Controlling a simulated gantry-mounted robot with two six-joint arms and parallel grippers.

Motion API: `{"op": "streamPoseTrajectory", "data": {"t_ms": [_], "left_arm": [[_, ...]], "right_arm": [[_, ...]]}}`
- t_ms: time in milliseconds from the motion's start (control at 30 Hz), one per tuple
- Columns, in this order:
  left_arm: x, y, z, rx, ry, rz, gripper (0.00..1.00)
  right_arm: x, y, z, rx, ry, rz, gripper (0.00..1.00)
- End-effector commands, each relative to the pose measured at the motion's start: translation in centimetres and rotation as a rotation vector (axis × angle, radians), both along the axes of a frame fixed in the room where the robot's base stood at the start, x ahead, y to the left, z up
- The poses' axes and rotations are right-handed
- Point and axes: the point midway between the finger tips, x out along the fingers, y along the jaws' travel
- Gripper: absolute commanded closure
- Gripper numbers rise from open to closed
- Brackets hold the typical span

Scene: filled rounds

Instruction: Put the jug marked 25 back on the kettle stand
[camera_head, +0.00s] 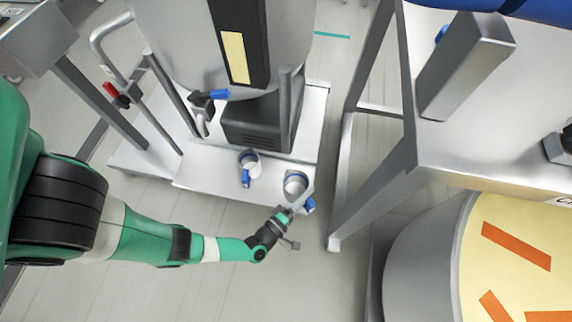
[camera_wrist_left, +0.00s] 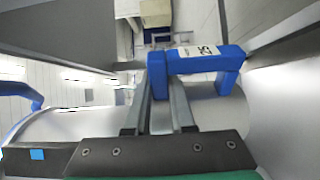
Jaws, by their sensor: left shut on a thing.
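In the left wrist view the gripper (camera_wrist_left: 160,92) is shut on one leg of the blue handle (camera_wrist_left: 205,62), whose white label reads 25. The jug looks upright; I cannot tell whether its base touches the stand. A second jug (camera_head: 249,163) with a blue handle stands on the stand to its left. My right gripper is not in view.
The big steel kettle (camera_head: 180,40) rises behind the jugs, with a blue-handled tap (camera_head: 211,95) at its front. A steel table (camera_head: 440,150) and its legs stand close on the right. A large drum with a yellow top (camera_head: 490,225) is at lower right. Floor in front is clear.

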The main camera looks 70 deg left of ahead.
Motion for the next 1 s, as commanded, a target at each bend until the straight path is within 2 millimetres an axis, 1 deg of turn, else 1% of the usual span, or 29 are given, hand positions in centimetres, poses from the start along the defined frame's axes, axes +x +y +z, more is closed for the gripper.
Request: {"op": "streamPoseTrajectory", "data": {"t_ms": [33, 367, 400, 500, 633, 800, 867, 900, 1000], "left_arm": [[-0.1, 1.2, -0.9, 0.001, 0.002, 0.011, 1.0], [-0.3, 8.6, -4.5, 0.001, 0.004, 0.017, 1.0], [-0.2, 9.3, -5.9, 0.002, 0.003, 0.015, 1.0], [-0.2, 11.0, -7.8, 0.001, 0.003, 0.014, 1.0], [-0.1, 12.2, -9.0, 0.0, 0.001, 0.009, 1.0], [-0.1, 12.5, -9.0, 0.0, 0.001, 0.003, 1.0], [-0.1, 12.7, -9.4, 0.0, 0.001, 0.004, 1.0], [-0.1, 13.0, -10.0, 0.0, 0.002, 0.006, 1.0], [-0.1, 13.0, -12.1, -0.001, 0.002, 0.002, 1.0]], "right_arm": [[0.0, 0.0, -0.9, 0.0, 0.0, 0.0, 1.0], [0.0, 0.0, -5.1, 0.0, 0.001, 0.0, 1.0], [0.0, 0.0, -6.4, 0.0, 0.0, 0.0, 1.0], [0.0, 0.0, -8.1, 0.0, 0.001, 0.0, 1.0], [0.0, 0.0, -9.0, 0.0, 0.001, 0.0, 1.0], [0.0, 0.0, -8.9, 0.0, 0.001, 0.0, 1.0], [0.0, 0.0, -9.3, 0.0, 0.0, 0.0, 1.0], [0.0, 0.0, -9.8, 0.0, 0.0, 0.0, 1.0], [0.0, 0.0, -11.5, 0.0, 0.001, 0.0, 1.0]]}}
